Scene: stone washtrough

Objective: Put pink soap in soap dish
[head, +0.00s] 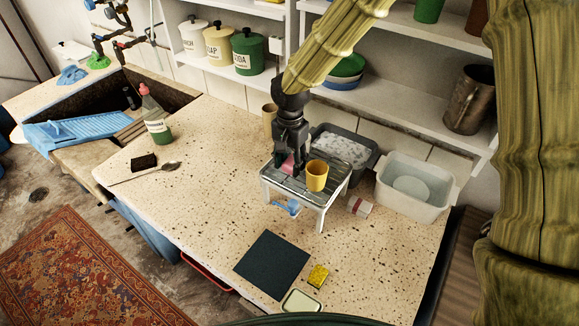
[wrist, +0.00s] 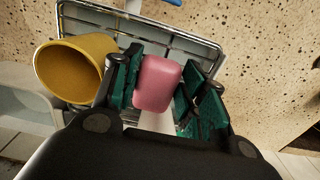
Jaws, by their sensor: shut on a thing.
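The pink soap (wrist: 158,84) is a rounded block between the green-padded fingers of my gripper (wrist: 160,90). In the head view my gripper (head: 290,158) points down over the small wire-topped rack (head: 328,196), shut on the soap, which shows as a pink patch (head: 289,165). I cannot tell whether the soap touches the rack. A shallow pale dish with a dark rim (head: 301,302), which looks like the soap dish, lies at the counter's front edge, partly cut off by the picture's bottom. It looks empty.
A yellow cup (head: 317,175) stands on the rack, close beside my gripper; it also shows in the wrist view (wrist: 68,72). A blue-handled brush (head: 288,206) is under the rack. A dark mat (head: 272,264) and yellow sponge (head: 318,276) lie near the dish. Tubs stand behind.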

